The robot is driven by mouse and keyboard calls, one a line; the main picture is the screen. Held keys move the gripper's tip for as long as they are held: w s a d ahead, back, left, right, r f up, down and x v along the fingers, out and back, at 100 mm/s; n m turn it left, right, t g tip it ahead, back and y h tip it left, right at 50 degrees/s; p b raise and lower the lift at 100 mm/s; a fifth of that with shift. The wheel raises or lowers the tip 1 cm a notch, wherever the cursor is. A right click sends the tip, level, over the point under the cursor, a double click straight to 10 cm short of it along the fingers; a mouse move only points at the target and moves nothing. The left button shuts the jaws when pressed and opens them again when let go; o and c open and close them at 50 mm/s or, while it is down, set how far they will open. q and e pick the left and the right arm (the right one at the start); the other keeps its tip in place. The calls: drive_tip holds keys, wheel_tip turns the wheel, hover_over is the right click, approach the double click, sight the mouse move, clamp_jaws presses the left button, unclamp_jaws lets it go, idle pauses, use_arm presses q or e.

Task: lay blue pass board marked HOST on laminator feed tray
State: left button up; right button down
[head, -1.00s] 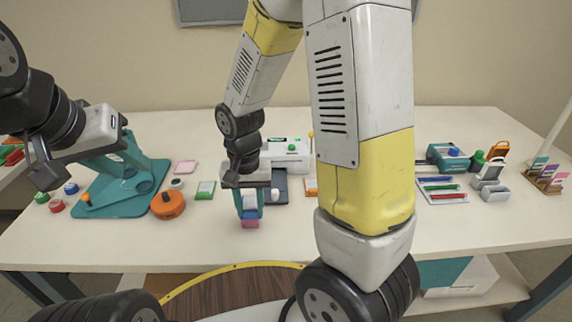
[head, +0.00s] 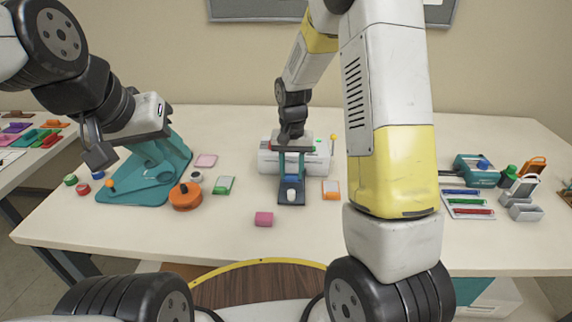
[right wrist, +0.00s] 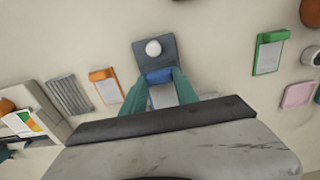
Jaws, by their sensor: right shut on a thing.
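My right gripper (head: 291,176) is shut on the blue pass board (right wrist: 157,77), over the dark feed tray (head: 283,200) in front of the white laminator (head: 266,160). The right wrist view shows the board's blue band between the teal fingers (right wrist: 160,80) and a pale face behind it. The dark tray (right wrist: 141,60) with a white knob (right wrist: 153,48) lies just beyond. I cannot tell whether the board touches the tray, and no HOST mark is readable. My left gripper (head: 97,145) is at the left above a teal stand; its finger opening does not show clearly.
A pink block (head: 264,218) stands in front of the tray. A green-banded card (head: 223,185) and an orange-banded card (head: 331,189) lie on either side. An orange round thing (head: 185,196) and the teal stand (head: 150,180) are left. The front table strip is mostly clear.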

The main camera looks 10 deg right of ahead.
sight(292, 178)
drive_tip(key=shift+w+d, duration=0.25)
drive_tip(key=shift+w, duration=0.1)
drive_tip(key=shift+a+f, duration=0.1)
drive_tip(key=shift+f, duration=1.7)
drive_tip(key=shift+f, duration=0.15)
drive_tip(key=c, duration=0.9)
unclamp_jaws()
drive_tip(key=shift+c, duration=0.2)
wheel_tip(292, 178, up, 12)
drive_tip(key=s+d+r+n+t+y, duration=0.1)
drive_tip(key=s+r+t, duration=0.2)
drive_tip(key=s+r, duration=0.4)
drive_tip(key=s+d+r+n+t+y, duration=0.1)
drive_tip(key=s+d+r+n+t, duration=0.1)
drive_tip(key=s+r, duration=0.6)
drive_tip(key=shift+s+r+t, duration=0.25)
drive_tip(key=shift+s+t, duration=0.35)
drive_tip(key=shift+s, duration=3)
